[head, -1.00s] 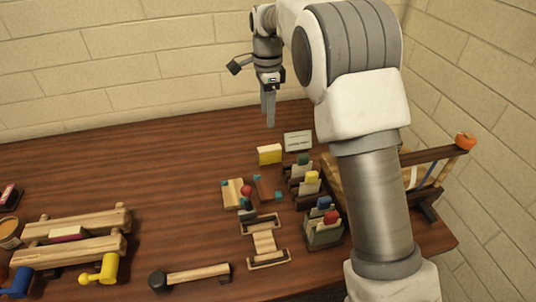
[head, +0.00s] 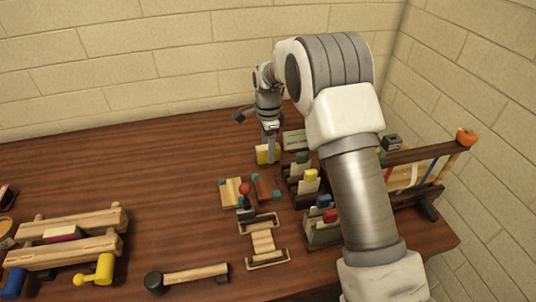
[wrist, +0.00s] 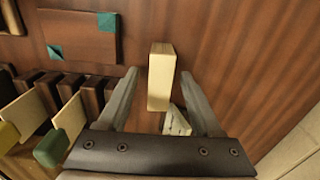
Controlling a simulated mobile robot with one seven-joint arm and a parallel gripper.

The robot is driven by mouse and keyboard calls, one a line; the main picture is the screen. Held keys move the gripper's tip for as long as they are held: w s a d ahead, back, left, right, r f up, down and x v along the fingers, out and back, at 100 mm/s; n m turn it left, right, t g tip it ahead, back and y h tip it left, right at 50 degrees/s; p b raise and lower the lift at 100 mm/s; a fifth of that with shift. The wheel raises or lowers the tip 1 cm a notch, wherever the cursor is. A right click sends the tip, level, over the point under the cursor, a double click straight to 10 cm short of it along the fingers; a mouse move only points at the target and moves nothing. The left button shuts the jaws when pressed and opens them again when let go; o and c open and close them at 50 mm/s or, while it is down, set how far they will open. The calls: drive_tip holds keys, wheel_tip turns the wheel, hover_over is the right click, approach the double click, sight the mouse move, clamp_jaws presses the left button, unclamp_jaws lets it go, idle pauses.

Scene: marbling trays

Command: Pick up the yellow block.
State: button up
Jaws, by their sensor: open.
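The yellow block (head: 261,155) stands on the table towards the back, partly hidden by my gripper (head: 271,158) in the head view. In the wrist view the block (wrist: 161,78) looks pale cream and upright, and lies between my two open fingers (wrist: 160,73). A gap shows on each side of it there, so neither finger appears to touch it. The head view does not show clearly how far down the fingertips are beside it.
A small white card (head: 294,140) stands just behind and right of the block; it also shows in the wrist view (wrist: 176,122). Wooden holders with coloured-handled tools (head: 310,180) stand close on the right. Flat boards (head: 234,192) lie nearer. Table to the left (head: 160,165) is clear.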

drive_tip(key=shift+f, duration=0.95)
clamp_jaws()
drive_tip(key=shift+r, duration=0.2)
